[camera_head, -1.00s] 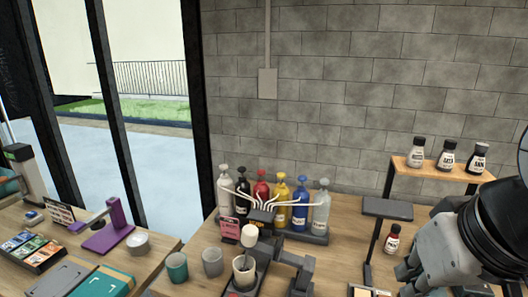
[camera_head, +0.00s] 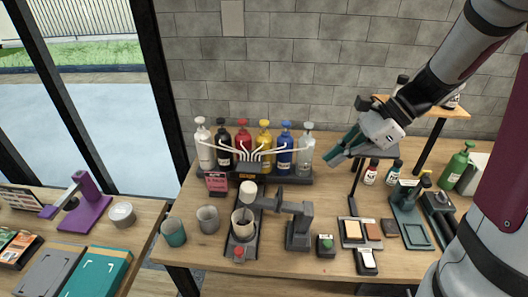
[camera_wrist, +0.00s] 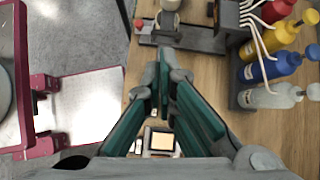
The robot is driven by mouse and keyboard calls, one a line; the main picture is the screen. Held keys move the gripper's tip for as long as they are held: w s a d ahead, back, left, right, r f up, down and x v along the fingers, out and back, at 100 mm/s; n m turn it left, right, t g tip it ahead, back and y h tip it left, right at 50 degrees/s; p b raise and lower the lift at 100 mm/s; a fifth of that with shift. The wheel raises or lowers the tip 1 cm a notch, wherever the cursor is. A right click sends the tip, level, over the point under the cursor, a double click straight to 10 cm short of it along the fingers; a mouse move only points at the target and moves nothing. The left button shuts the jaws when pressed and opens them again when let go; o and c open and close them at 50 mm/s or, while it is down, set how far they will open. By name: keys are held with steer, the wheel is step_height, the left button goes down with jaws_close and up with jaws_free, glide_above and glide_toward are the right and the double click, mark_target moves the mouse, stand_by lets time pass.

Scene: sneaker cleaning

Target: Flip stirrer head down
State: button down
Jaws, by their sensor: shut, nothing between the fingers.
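The stirrer (camera_head: 299,231) is a dark stand on the table with an arm reaching left. A white cylinder (camera_head: 247,188), apparently its head, shows above and behind a pale cup (camera_head: 243,223); whether they touch I cannot tell. The cup sits on a dark base with a red button (camera_head: 239,252). My gripper (camera_head: 332,158) has teal fingers and is shut and empty, raised above the table, right of the pump bottles and up and right of the stirrer in the head view. In the wrist view, the shut fingertips (camera_wrist: 163,58) partly hide the table, with dark equipment (camera_wrist: 185,36) beyond them.
Several pump bottles (camera_head: 243,148) stand in a rack behind the stirrer. A teal cup (camera_head: 173,232) and a grey cup (camera_head: 208,219) stand to its left. A small box with a green button (camera_head: 326,245) and a sponge tray (camera_head: 353,231) lie to its right.

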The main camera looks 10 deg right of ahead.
steer(key=w+m, duration=0.1)
steer(key=p, duration=0.2)
glide_toward(282, 192)
steer(key=x, duration=0.7)
steer(key=shift+d, duration=0.1)
steer(key=shift+f, duration=0.1)
steer(key=a, duration=0.1)
steer(key=w+a+f, duration=0.1)
steer(key=a, duration=0.1)
steer(key=shift+w+b, duration=0.1)
steer(key=shift+b, duration=0.25)
